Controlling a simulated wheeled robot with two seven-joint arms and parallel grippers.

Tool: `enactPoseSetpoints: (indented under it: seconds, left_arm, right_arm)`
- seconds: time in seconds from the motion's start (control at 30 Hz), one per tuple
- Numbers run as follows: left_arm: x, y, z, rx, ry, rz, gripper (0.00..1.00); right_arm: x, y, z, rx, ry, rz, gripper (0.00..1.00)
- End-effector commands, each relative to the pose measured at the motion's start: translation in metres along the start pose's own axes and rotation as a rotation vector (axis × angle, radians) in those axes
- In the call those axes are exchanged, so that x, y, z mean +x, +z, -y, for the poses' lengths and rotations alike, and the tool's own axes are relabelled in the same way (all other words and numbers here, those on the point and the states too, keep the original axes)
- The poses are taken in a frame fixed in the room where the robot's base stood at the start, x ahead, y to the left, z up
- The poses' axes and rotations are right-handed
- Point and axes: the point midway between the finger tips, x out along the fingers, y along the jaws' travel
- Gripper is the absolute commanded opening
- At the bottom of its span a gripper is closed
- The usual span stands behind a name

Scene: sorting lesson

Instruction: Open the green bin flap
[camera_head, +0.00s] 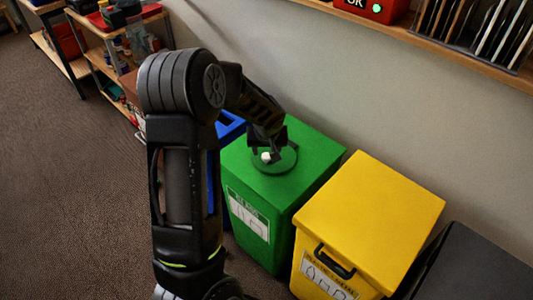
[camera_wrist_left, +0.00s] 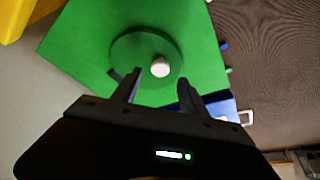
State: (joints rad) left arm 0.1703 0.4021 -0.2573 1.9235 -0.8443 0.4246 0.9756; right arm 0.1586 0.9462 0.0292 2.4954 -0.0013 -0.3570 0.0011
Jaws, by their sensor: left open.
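The green bin (camera_head: 318,156) stands against the wall between a blue bin and a yellow bin. On its top is a round dark green flap (camera_head: 287,163) with a white knob (camera_head: 266,157). In the left wrist view the flap (camera_wrist_left: 128,52) lies flat on the green top, with the white knob (camera_wrist_left: 160,67) right of its middle. My left gripper (camera_head: 268,145) is over the flap close to the knob. In the wrist view its two fingers (camera_wrist_left: 158,92) are apart, with the knob ahead of the gap. Touch with the knob cannot be told. My right gripper is not seen.
The yellow bin (camera_head: 372,215) with a black handle stands right of the green bin, a dark grey bin (camera_head: 475,265) beyond it. The blue bin (camera_head: 229,128) is partly hidden by my left arm. A wall shelf (camera_head: 425,40) runs above. Open carpet (camera_head: 70,200) lies to the left.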

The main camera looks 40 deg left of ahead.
Motion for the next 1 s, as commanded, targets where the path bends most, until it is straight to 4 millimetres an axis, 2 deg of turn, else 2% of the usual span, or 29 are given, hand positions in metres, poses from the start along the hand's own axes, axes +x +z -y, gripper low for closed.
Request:
enactPoseSetpoints:
  seconds: [0.1, 0.3, 0.63, 1.0]
  left_arm:
    - [0.020, 0.001, 0.001, 0.000, -0.002, 0.003, 0.51]
    - [0.042, 0.000, 0.000, 0.000, 0.000, 0.000, 0.51]
    - [0.046, 0.000, 0.000, 0.000, 0.001, -0.001, 0.51]
    - [0.046, 0.000, 0.000, 0.000, 0.001, -0.001, 0.21]
  right_arm:
    - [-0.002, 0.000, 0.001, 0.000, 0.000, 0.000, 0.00]
    - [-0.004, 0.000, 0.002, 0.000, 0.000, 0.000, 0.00]
    - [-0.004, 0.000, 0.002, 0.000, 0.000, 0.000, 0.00]
    - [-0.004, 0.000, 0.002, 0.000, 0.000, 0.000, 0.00]
